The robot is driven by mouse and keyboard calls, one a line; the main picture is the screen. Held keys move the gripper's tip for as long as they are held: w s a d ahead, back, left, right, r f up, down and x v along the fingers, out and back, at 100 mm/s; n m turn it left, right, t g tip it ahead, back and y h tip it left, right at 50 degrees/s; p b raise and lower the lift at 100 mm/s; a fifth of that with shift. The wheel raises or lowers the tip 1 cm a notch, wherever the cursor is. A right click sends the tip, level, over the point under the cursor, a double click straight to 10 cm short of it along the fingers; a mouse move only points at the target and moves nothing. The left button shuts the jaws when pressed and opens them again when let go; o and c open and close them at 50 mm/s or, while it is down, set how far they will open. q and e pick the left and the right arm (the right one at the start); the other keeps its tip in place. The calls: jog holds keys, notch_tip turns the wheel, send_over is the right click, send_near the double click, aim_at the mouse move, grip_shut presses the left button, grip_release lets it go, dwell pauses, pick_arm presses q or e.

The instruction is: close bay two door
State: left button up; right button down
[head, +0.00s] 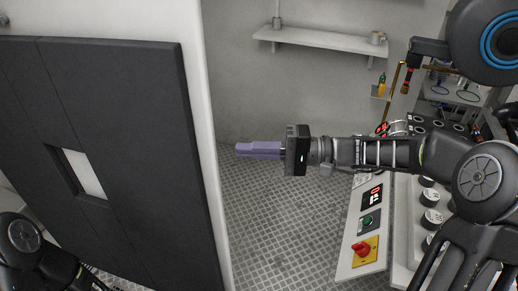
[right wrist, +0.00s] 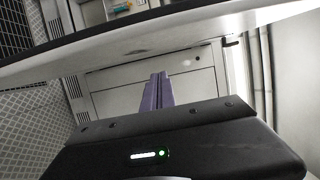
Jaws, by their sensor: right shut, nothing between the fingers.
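A large dark grey door panel (head: 130,120) with a pale rim and a small light window fills the left of the head view. No label shows on it, so I cannot tell its bay number. My right gripper (head: 241,149) reaches in from the right, its purple fingers together and empty, pointing left at the panel's pale edge with a gap in the picture. In the right wrist view, the fingers (right wrist: 158,88) point toward a pale panel edge (right wrist: 150,48) crossing above. I cannot tell whether they touch. My left gripper is out of view; only its arm shows at bottom left.
A control console with a red knob (head: 363,249) and a green button (head: 368,221) stands at the right, under my right arm. A white shelf (head: 320,38) is on the back wall. The grated floor (head: 275,220) between the panel and console is clear.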

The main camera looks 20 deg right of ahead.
aim_at(213, 162)
jog(key=a, duration=0.2)
jog(key=s+a+p, duration=0.1)
jog(key=a, duration=0.2)
jog(key=a+p, duration=0.1)
jog(key=a, duration=0.2)
jog(key=shift+s, duration=0.3)
jog(key=shift+a, duration=0.1)
